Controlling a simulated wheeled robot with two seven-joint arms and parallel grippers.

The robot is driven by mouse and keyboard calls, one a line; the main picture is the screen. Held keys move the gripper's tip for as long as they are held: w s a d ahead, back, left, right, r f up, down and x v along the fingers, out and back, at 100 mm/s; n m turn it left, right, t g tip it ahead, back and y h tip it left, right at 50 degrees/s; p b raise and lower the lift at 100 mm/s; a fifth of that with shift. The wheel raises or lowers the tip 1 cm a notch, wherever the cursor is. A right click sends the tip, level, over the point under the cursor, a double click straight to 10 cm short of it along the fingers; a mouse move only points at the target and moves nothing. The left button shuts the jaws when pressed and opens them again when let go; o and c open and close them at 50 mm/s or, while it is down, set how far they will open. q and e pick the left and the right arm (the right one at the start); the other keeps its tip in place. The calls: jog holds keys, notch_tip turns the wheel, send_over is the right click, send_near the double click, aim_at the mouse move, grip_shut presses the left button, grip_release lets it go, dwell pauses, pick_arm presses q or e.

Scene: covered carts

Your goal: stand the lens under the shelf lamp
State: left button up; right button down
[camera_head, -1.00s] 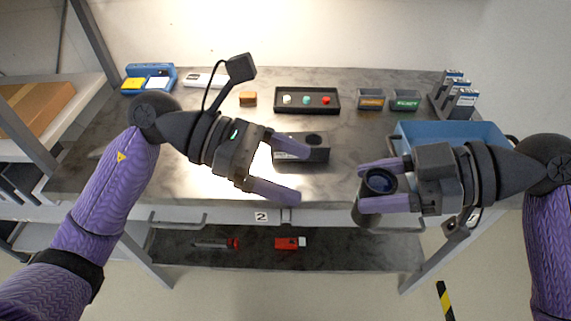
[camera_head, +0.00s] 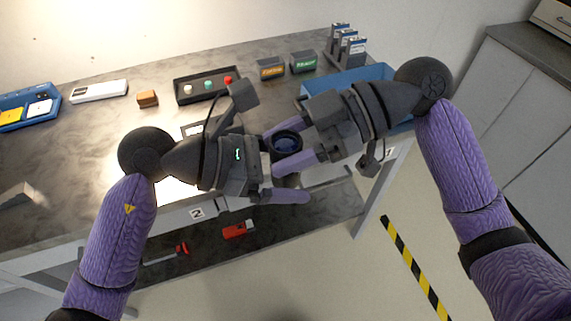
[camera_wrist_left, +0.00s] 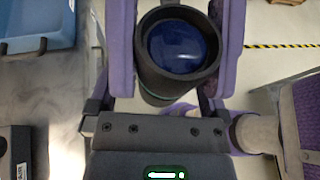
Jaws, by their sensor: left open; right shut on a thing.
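The lens (camera_head: 286,143), a dark cylinder with blue glass, is held between the purple fingers of my right gripper (camera_head: 271,151). I cannot make out the shelf lamp; a bright glare shows on the tabletop at left.
The cart top (camera_head: 90,150) has bare room at left. Behind the grippers are a black tray with buttons (camera_head: 207,86), small labelled bins (camera_head: 271,68) and a blue crate (camera_head: 345,82). The lower shelf (camera_head: 290,228) holds a red item (camera_head: 238,229) and a red-tipped tool (camera_head: 181,249).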

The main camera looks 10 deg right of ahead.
pick_arm(q)
grip_shut()
pick_arm(e)
grip_release()
jog(key=shift+d, duration=0.1)
